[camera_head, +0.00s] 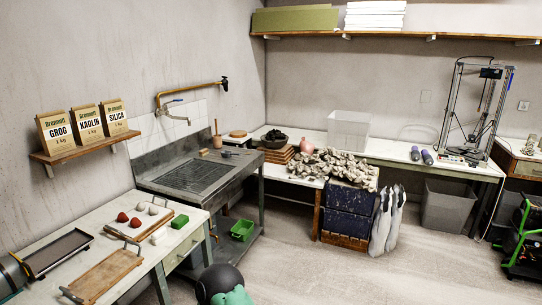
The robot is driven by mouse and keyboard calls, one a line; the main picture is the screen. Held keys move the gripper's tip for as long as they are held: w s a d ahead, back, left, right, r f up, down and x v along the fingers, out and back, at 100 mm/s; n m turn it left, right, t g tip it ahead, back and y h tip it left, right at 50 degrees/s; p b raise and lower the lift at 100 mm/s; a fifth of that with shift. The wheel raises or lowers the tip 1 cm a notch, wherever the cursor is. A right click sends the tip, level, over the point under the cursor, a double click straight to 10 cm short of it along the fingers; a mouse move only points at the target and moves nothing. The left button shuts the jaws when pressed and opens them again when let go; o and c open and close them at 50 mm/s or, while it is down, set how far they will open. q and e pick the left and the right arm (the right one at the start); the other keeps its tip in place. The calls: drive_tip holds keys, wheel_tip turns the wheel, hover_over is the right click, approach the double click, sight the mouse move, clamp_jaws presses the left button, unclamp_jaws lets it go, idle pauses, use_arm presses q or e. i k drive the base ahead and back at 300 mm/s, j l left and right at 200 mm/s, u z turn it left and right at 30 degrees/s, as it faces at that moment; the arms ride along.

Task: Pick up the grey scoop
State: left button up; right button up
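I cannot make out a grey scoop for certain in the head view. Small items lie by the metal sink unit (160,178), among them a dark one (228,154) too small to name. Neither of my grippers is in view.
A dark rounded thing with a green part (225,288) stands at the bottom. A clear bin (348,130) and a frame machine (475,110) stand at the back. The middle floor is free.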

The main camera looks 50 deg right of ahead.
sight(231, 154)
drive_tip(key=z, duration=1.4)
drive_tip(key=i+l+z, duration=0.25)
drive_tip(key=i, duration=0.15)
drive_tip(key=i+l+z, duration=0.1)
drive_tip(key=i+z, duration=0.15)
drive_tip(key=i, duration=0.15)
drive_tip(key=i+l+z, duration=0.1)
drive_tip(key=i, duration=0.85)
drive_tip(key=i+l+z, duration=0.15)
drive_tip(key=i, duration=0.8)
drive_tip(key=i+l+u, duration=0.1)
drive_tip(key=i+u, duration=0.35)
drive_tip(key=i+l+u, duration=0.15)
drive_tip(key=u, duration=0.3)
drive_tip(key=i+l+u, duration=0.65)
drive_tip(key=l+u, duration=0.15)
drive_tip(key=u, duration=0.15)
